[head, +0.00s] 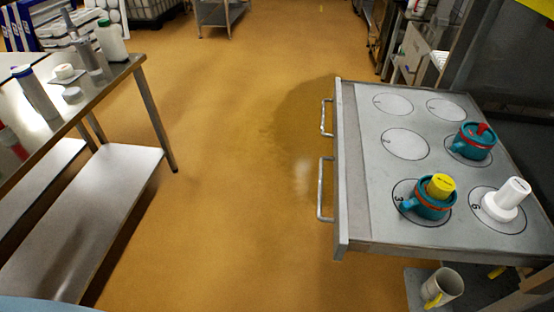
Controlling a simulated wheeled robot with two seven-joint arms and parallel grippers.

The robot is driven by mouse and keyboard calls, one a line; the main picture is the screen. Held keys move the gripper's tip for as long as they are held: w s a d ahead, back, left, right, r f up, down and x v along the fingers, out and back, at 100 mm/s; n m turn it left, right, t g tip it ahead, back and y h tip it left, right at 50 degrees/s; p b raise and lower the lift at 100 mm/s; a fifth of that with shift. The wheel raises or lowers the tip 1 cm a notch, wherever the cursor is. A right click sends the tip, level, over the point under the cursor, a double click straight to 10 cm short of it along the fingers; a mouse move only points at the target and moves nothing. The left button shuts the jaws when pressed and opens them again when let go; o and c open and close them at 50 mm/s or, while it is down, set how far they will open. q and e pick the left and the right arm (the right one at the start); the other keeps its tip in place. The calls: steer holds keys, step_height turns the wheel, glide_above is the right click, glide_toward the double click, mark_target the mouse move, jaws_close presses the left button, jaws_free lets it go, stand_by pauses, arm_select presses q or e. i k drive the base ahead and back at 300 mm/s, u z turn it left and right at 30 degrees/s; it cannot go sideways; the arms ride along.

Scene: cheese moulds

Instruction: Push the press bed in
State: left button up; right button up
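The press bed (365,200) is a grey metal slab at the right, with two bar handles, a far one (323,118) and a near one (320,190), on its left side. Several circles are drawn on its top, and some are empty. A teal mould with a red band and a red top (474,142) stands on one circle. A similar teal mould (428,207) with a yellow piece (440,186) in its top stands on the circle marked 3. A white mould piece (503,204) stands on the circle marked 6. Neither of my grippers is in view.
A steel table (115,75) with a lower shelf (85,215) stands at the left, holding bottles and small containers. A whitish cup with a yellow handle (445,284) sits below the bed's near edge. The orange floor (235,170) between table and bed is clear.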

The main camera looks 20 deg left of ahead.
mark_target(386, 137)
steer(key=u, duration=0.55)
steer(key=i, duration=0.95)
steer(key=z, duration=0.8)
steer(key=k, duration=0.5)
steer(key=u, duration=0.45)
steer(key=i, duration=0.85)
steer(key=z, duration=0.5)
